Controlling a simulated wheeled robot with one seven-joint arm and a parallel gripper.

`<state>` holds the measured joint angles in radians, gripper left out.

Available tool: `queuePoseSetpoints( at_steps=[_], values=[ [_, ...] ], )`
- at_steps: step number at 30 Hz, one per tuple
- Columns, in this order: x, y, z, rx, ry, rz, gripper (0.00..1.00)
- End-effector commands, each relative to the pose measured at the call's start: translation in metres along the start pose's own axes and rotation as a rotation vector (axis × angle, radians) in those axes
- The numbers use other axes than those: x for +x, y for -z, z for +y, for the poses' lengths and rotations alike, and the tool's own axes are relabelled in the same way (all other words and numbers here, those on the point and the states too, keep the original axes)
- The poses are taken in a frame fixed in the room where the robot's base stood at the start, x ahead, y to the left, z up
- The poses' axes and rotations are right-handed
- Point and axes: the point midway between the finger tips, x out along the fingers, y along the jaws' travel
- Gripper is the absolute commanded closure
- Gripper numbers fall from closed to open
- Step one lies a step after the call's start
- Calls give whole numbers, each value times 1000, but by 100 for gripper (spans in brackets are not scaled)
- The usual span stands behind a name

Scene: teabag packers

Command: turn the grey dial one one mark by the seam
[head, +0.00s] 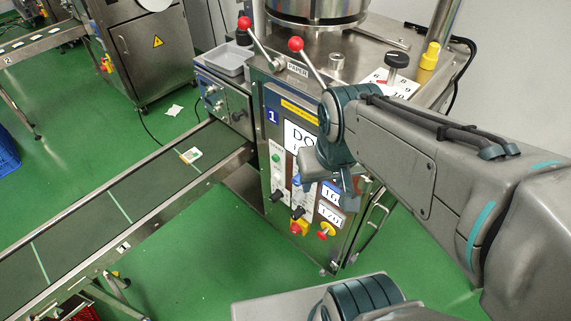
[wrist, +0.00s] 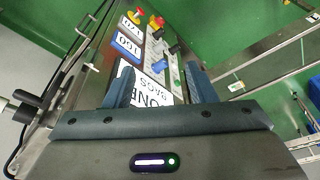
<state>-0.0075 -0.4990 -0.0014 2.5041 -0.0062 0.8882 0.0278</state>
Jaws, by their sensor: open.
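My gripper (head: 325,200) hangs in front of the machine's front panel, open and empty. In the wrist view my gripper (wrist: 162,82) has its two fingers apart, with the panel beyond them. On the machine's top stands a short grey metal knob (head: 337,61), right of a plate reading PAPER. Farther right is a black-topped knob (head: 397,60) over a white plate with numbers. I cannot tell for certain which is the grey dial by the seam. My gripper is below and apart from both. My arm hides part of the top and panel.
Two red-ball levers (head: 295,44) rise from the top's front. The panel carries black switches (head: 278,196), a red button (head: 326,231) and number displays (head: 333,193). A conveyor (head: 130,190) with a small packet (head: 190,155) runs left. Green floor is open in front.

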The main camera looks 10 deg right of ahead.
Motion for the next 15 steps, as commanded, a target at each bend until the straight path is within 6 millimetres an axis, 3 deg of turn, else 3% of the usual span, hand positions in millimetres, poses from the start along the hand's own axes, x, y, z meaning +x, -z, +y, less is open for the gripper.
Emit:
queuePoseSetpoints(
  at_steps=[8, 11, 15],
  values=[
    [3, 0, 0, -8, -2, -7, 49],
    [16, -2, -1, -55, -15, -45, 49],
    [54, -6, -2, -207, -60, -160, 49]
  ],
)
